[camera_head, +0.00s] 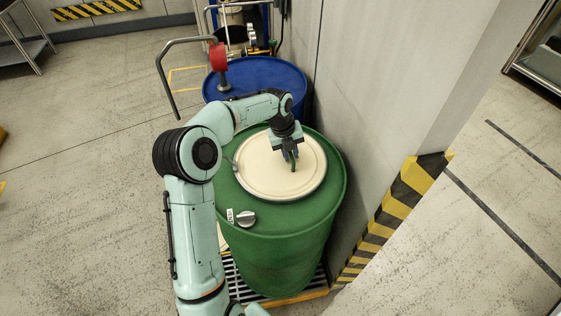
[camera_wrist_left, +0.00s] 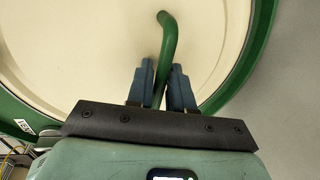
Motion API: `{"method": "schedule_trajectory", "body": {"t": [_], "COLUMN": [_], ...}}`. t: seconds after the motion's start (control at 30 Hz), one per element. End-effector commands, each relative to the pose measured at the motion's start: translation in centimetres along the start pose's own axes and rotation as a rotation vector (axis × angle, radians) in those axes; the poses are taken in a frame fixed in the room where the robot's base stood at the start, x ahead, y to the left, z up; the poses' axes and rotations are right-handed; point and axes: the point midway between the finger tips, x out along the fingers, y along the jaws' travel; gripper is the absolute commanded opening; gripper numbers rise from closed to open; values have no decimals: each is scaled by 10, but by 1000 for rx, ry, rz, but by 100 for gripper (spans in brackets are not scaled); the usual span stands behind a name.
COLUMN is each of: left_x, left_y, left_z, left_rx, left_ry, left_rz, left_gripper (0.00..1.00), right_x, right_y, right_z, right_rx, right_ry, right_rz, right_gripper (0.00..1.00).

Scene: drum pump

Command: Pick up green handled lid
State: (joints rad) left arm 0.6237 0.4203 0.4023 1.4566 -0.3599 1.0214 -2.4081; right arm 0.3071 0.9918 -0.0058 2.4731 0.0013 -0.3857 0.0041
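The lid (camera_head: 262,176) is a cream disc on top of a green drum, with a green bar handle (camera_head: 293,163) standing up from it. My left gripper (camera_head: 290,150) reaches down over the lid from above, at its handle. In the left wrist view, the gripper's two blue-grey fingers (camera_wrist_left: 162,88) stand on either side of the green handle (camera_wrist_left: 169,40). Whether both fingers press on the handle is not clear. The lid (camera_wrist_left: 90,55) lies flat on the drum. My right gripper is not in view.
The green drum (camera_head: 285,245) stands on a grated pallet beside a grey wall with a striped corner guard (camera_head: 395,205). A silver cap (camera_head: 245,219) sits near the drum's front rim. Behind is a blue drum (camera_head: 285,76) with a red pump (camera_head: 218,57). Open floor lies left.

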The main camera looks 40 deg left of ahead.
Motion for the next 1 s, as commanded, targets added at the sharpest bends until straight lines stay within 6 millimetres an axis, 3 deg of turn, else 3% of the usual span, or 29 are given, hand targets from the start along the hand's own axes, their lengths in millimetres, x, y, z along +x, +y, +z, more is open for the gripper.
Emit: {"method": "schedule_trajectory", "body": {"t": [0.13, 0.17, 0.2, 0.23, 0.67, 0.87, 1.0], "left_x": [0, 0, 0, 0, -5, -24, -49], "left_y": [0, 0, 0, 0, -2, -6, -11], "left_z": [0, 0, 0, 0, 1, 1, 2], "left_rx": [0, 0, 0, 0, 1, 2, 2], "left_ry": [0, 0, -1, -1, -4, -6, -7], "left_rz": [0, 0, 0, 0, -2, -4, -4], "left_gripper": [21, 18, 5, 0, 0, 0, 0], "right_x": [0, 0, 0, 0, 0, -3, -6], "right_y": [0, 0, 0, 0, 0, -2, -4], "right_z": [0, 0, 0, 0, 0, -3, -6], "right_rx": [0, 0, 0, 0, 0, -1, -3], "right_ry": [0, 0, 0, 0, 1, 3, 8], "right_rz": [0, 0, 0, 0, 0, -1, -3], "right_gripper": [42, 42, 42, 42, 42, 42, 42]}}
